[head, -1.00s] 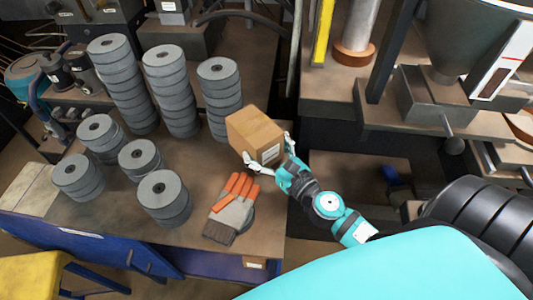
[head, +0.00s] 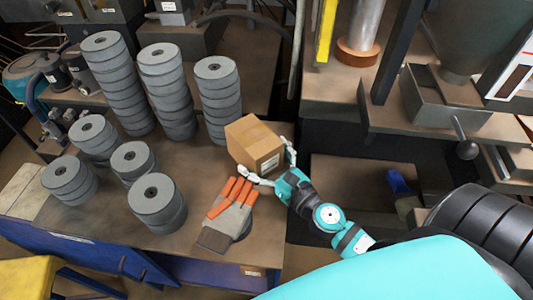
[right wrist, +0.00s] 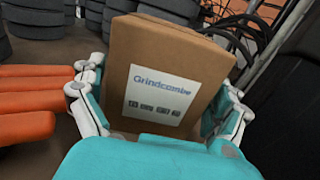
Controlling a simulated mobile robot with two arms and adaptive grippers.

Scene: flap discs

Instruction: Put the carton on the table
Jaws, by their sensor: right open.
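The brown cardboard carton (head: 246,134) stands at the right edge of the workbench table (head: 120,215), beside the disc stacks. It looks upright and appears to rest on the tabletop, though its bottom edge is partly hidden. My right gripper (head: 270,163) is open, with one finger on each side of the carton's near end. In the right wrist view the carton (right wrist: 190,45) shows its white "Grindcombe" label, and the open fingers of my right gripper (right wrist: 160,95) flank it, with a gap at least on the left. My left gripper is not in view.
Grey flap discs stand in tall stacks (head: 168,90) behind and left of the carton, with shorter stacks (head: 158,205) nearer. An orange and grey glove (head: 228,218) lies just in front of the carton. A dark gap runs along the table's right edge.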

